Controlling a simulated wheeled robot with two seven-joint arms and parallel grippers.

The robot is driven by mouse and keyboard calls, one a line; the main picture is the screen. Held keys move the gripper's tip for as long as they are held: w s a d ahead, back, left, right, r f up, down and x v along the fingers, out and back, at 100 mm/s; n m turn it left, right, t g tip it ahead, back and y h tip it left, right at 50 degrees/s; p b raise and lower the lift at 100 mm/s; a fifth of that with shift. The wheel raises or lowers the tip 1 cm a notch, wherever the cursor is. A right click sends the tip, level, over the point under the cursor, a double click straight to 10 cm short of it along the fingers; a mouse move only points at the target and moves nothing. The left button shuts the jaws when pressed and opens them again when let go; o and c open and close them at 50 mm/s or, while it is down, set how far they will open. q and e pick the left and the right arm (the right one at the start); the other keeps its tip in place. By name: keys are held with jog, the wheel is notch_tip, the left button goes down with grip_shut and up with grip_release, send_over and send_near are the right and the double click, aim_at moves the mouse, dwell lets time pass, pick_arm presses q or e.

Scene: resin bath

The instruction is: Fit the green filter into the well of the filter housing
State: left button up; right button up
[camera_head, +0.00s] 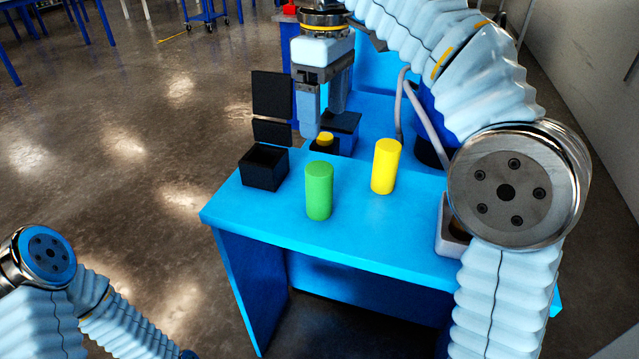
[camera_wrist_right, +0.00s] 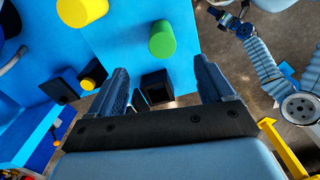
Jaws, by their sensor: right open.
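The green filter (camera_head: 319,192) stands upright on the blue table near its front edge; it also shows in the right wrist view (camera_wrist_right: 162,40). A black box with an open top (camera_head: 264,170), which looks like the filter housing, stands to its left; its inside looks dark and empty. In the right wrist view the black box (camera_wrist_right: 157,86) appears between my fingers, farther below. My right gripper (camera_head: 323,118) is open and empty, pointing down above the table behind the green filter. My left gripper (camera_wrist_right: 218,13) seems to show small at the top of the right wrist view; its fingers are unclear.
A yellow cylinder (camera_head: 385,167) stands upright right of the green filter. Behind them is a black block with a yellow knob (camera_head: 325,138). Dark panels (camera_head: 272,95) stand behind the box. My right arm hides the table's right side, partly covering a pale box (camera_head: 447,235).

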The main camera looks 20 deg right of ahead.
aim_at(319, 168)
notch_tip(319, 168, down, 7)
jog(key=shift+a, duration=0.1)
jog(key=f, duration=0.1)
jog(key=f+b, duration=0.1)
jog(key=f, duration=0.3)
jog(key=shift+w+a+f, duration=0.1)
jog(key=shift+a+f, duration=0.1)
jog(key=shift+a, duration=0.05)
jog(key=shift+r, duration=0.1)
jog(key=c, duration=1.2)
